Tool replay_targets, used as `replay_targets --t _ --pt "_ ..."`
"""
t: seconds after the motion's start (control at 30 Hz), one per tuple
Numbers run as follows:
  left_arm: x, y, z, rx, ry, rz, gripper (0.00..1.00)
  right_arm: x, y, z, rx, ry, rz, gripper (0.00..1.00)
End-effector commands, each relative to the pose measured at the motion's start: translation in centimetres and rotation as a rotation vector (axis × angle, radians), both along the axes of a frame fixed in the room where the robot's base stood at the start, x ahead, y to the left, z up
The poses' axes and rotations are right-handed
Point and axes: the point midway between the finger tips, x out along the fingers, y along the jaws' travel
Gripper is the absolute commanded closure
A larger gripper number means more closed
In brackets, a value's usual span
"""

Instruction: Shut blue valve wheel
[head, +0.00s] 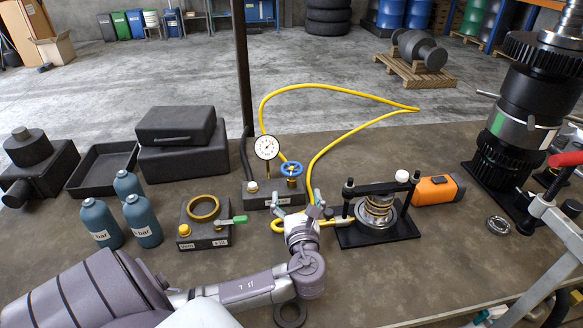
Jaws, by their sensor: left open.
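The blue valve wheel (291,169) sits on a brass valve on a dark block (262,196) at the middle of the bench. A round white dial gauge (266,147) stands on the same block, left of the wheel. My left gripper (298,196) is open, its two fingers spread, just in front of and below the wheel in the picture. I see nothing between the fingers. The gripper and wrist hide part of the block's front right. Whether a finger touches the block I cannot tell. My right gripper is out of view.
A yellow hose (337,92) loops behind the valve. A clamp fixture with a spring stack (378,211) stands close to the right. A block with a brass ring (203,207) and green handle is to the left. Teal bottles (142,221) stand farther left.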

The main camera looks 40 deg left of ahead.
Motion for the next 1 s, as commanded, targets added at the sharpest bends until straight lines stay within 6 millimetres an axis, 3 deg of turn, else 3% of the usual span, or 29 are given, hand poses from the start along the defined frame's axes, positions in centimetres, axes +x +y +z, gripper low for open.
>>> replay_targets --t 0.3,0.5,1.0 --pt "4.6 5.2 0.4 0.002 -0.001 0.003 0.09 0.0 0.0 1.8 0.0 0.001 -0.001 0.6" --pt "6.7 7.6 0.2 0.001 0.001 0.003 0.09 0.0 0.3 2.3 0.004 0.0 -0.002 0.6" --pt "7.7 8.7 0.0 -0.001 0.0 0.001 0.1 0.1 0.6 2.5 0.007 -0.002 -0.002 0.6"
